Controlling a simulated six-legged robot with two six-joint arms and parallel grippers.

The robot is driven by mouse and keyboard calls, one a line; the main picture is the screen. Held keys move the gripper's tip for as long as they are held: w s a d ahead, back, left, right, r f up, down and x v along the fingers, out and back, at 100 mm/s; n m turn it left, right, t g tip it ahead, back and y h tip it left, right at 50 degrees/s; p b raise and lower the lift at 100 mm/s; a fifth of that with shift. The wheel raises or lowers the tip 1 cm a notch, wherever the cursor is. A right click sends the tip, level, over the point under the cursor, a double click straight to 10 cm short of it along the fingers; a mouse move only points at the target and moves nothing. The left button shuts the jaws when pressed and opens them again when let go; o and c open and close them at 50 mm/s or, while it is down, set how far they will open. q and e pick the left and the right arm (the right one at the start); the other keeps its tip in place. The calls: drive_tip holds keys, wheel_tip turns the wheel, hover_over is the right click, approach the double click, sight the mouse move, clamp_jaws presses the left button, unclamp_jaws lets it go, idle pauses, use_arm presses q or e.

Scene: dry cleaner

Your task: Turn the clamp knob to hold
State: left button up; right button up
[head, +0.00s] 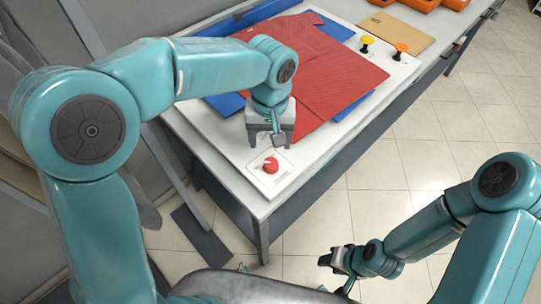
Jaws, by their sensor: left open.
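The red clamp knob (270,165) sits on a small white plate near the front corner of the white table (240,181). A pale mark shows on the knob, but its labels are too small to read. My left gripper (273,142) is open, pointing down just behind the knob, and appears apart from it. My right gripper (337,262) hangs low over the floor, off the table; its jaw opening is not clear.
A red folded garment (330,75) lies over a blue board (339,31). A yellow knob (367,42) and an orange knob (400,49) stand at the back right. Beyond are a cardboard piece (398,32) and orange bins (405,4). Tiled floor is clear at right.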

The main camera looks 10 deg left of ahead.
sight(271, 162)
use_arm(q)
wheel_tip(271, 162, down, 9)
drive_tip(key=shift+r, duration=0.2)
drive_tip(key=shift+w+f, duration=0.3)
drive_tip(key=shift+f, duration=0.35)
drive_tip(key=shift+s+r, duration=0.1)
drive_tip(key=shift+s, duration=0.05)
drive_tip(key=c, duration=1.1)
